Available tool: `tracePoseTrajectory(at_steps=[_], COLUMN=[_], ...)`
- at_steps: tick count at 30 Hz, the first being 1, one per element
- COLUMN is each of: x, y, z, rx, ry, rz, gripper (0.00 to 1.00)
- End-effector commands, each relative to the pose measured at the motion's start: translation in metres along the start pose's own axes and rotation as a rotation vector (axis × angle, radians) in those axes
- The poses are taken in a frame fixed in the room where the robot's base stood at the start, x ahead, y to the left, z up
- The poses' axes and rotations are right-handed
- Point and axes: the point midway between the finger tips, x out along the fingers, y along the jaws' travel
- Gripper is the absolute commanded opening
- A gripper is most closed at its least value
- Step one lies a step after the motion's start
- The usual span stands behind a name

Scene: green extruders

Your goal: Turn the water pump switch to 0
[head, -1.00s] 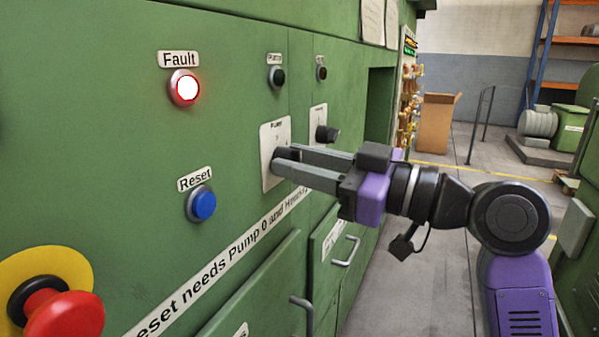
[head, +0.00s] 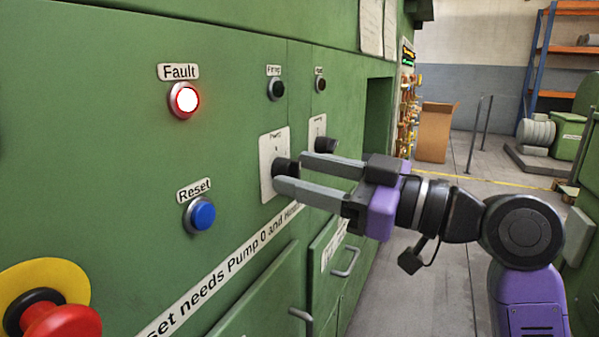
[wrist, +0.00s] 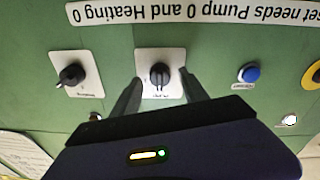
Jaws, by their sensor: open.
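The pump switch is a black rotary knob (head: 284,169) on a white plate (head: 268,184) on the green cabinet front. In the wrist view, which is upside down, the knob (wrist: 160,75) looks roughly upright on its plate (wrist: 175,58); its scale marks are too small to read. My gripper (head: 290,172) is open, with its two grey fingers pointing at the panel. In the wrist view the fingertips flank the knob, one on each side, with gaps visible. The fingers appear to stand just in front of the knob, not gripping it.
The heating knob (head: 325,145) sits on its own plate beyond the pump switch. A lit Fault lamp (head: 185,100), a blue Reset button (head: 202,215) and a red emergency stop (head: 60,325) are on the panel. A cabinet handle (head: 347,260) sticks out below.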

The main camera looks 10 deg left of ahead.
Motion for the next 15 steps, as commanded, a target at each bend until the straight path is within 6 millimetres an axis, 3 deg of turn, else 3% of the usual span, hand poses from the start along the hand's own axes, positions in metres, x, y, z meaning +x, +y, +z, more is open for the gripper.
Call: tracePoseTrajectory(at_steps=[9, 15], x=[-0.051, -0.066], y=[0.0, 0.0], z=[0.001, 0.0], rx=[0.0, 0.0], ry=[-0.001, 0.0], rz=[0.001, 0.0], gripper=[0.52, 0.52])
